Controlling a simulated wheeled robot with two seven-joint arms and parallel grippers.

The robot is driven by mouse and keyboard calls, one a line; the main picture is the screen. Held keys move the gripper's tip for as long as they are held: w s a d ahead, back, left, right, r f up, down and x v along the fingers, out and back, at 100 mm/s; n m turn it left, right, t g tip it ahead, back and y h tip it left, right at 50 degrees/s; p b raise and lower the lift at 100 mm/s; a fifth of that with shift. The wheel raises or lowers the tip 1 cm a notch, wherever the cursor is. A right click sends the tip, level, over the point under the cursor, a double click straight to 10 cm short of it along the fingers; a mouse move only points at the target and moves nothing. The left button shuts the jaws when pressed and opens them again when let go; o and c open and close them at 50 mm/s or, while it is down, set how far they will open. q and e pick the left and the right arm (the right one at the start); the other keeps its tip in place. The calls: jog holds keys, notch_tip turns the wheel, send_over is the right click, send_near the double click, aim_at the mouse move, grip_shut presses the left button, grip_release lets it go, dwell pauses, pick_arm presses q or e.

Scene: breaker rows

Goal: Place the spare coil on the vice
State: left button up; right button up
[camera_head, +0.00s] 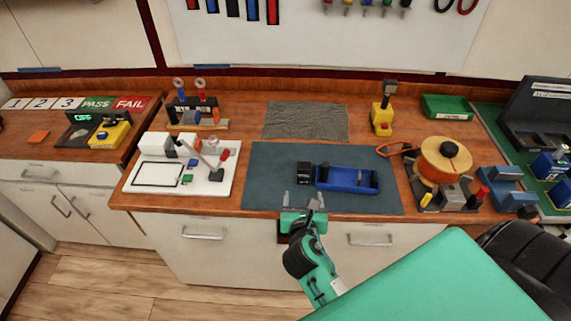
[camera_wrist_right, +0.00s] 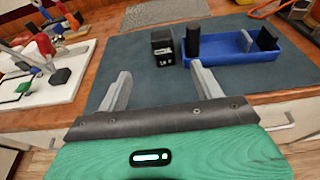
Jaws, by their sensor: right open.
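A small black block with white lettering (camera_head: 304,173) stands on the dark mat, left of a blue tray (camera_head: 350,188); it also shows in the right wrist view (camera_wrist_right: 162,47). The tray (camera_wrist_right: 228,58) holds a black cylinder (camera_wrist_right: 193,41) and a black piece (camera_wrist_right: 267,39). I cannot tell which of these is the spare coil. A blue and grey device that looks like the vice (camera_head: 508,190) stands at the bench's right end. My right gripper (camera_head: 303,200) is open and empty at the mat's front edge, short of the black block. My left gripper is out of view.
An orange spool (camera_head: 444,160) stands on a grey base left of the blue device. A yellow tool (camera_head: 382,118) and green bin (camera_head: 447,107) are behind. A white board with parts (camera_head: 180,165) lies left of the mat (camera_head: 265,165). The mat's left part is clear.

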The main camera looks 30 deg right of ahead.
jog(key=p, duration=0.2)
send_near(304, 170)
jog(key=x, duration=0.4)
jog(key=shift+f, duration=0.4)
jog(key=shift+w+d, duration=0.25)
jog(key=shift+w, duration=0.15)
jog(key=p+x, duration=0.1)
jog(key=x, duration=0.2)
jog(key=shift+w+d+r+p, duration=0.15)
jog(key=shift+w+d+p, duration=0.1)
jog(key=shift+p, duration=0.1)
jog(key=shift+w+d+f, duration=0.2)
jog(key=shift+w+f, duration=0.1)
jog(key=shift+w, duration=0.15)
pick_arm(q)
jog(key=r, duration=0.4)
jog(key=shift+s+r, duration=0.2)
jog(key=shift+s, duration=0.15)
pick_arm(e)
jog(key=c, duration=1.3)
jog(key=shift+r, duration=0.1)
